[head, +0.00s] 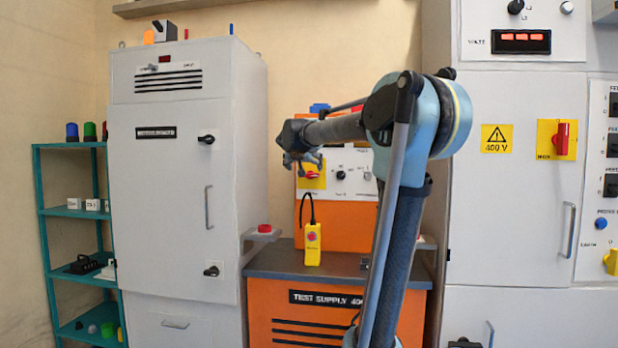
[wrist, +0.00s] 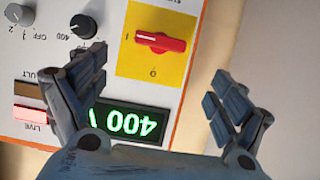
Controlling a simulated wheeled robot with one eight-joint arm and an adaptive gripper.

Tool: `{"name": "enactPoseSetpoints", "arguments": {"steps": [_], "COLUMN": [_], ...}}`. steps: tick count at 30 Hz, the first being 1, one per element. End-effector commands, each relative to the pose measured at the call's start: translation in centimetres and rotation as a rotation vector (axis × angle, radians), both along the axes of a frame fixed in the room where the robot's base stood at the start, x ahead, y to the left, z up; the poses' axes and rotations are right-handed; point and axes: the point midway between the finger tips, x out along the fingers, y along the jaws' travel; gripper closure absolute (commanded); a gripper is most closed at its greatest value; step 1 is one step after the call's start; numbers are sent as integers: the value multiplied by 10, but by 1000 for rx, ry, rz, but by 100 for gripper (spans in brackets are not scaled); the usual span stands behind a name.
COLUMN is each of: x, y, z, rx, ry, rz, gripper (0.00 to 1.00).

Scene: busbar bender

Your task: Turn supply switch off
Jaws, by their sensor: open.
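The supply switch, a red rotary handle (wrist: 161,42) on a yellow plate (wrist: 132,66), is at upper middle in the wrist view. Its handle lies crosswise there, with a "1" mark to its left and a "0" mark below. In the head view the red handle (head: 312,174) shows on the orange test supply's panel, partly hidden by my gripper. My gripper (wrist: 160,70) is open and empty, its fingers either side of the plate's lower part and apart from the handle. In the head view my gripper (head: 302,158) is in front of the panel.
A lit green 400 V display (wrist: 127,119), a red live lamp (wrist: 31,114) and knobs (wrist: 82,27) sit near the switch. A yellow pendant (head: 313,245) stands on the orange bench (head: 275,270). Grey cabinets stand left (head: 170,200) and right (head: 510,220).

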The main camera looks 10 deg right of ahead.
Motion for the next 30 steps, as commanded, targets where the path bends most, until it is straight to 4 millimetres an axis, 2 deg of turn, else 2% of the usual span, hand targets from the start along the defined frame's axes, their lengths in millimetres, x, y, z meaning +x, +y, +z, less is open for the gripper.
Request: {"name": "enactPoseSetpoints", "arguments": {"steps": [9, 18, 24, 30], "x": [47, 82, 93, 95], "y": [-16, -27, -30, -31], "z": [-21, -36, -41, -42], "rx": [1, 0, 1, 1], "ry": [0, 0, 1, 1], "rz": [-1, 0, 1, 1], "gripper": [9, 9, 9, 9]}}
